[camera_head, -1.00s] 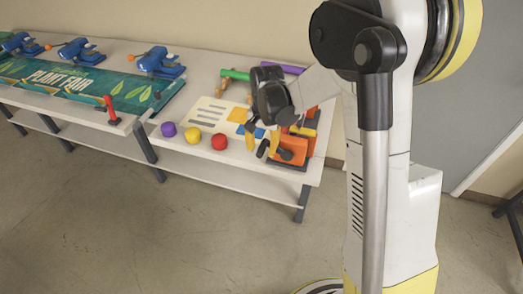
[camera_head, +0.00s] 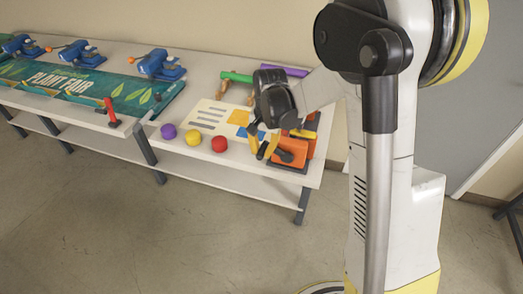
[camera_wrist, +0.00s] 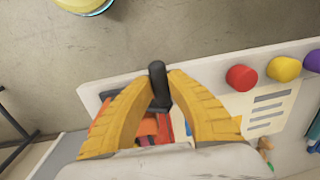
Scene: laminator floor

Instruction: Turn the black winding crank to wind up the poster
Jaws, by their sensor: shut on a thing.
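The black winding crank shows its upright black handle in the wrist view (camera_wrist: 157,84). My gripper (camera_wrist: 160,76) has its two yellow fingers closed on either side of this handle. In the head view my gripper (camera_head: 262,150) is at the front of the orange winder (camera_head: 290,151), near the table's right end. The poster (camera_head: 210,113), a pale sheet with grey lines and orange and blue blocks, lies flat left of the winder. My fingers and wrist hide part of the crank and the winder.
Blue clamps and a Plant Fair banner (camera_head: 75,80) are on the left table.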

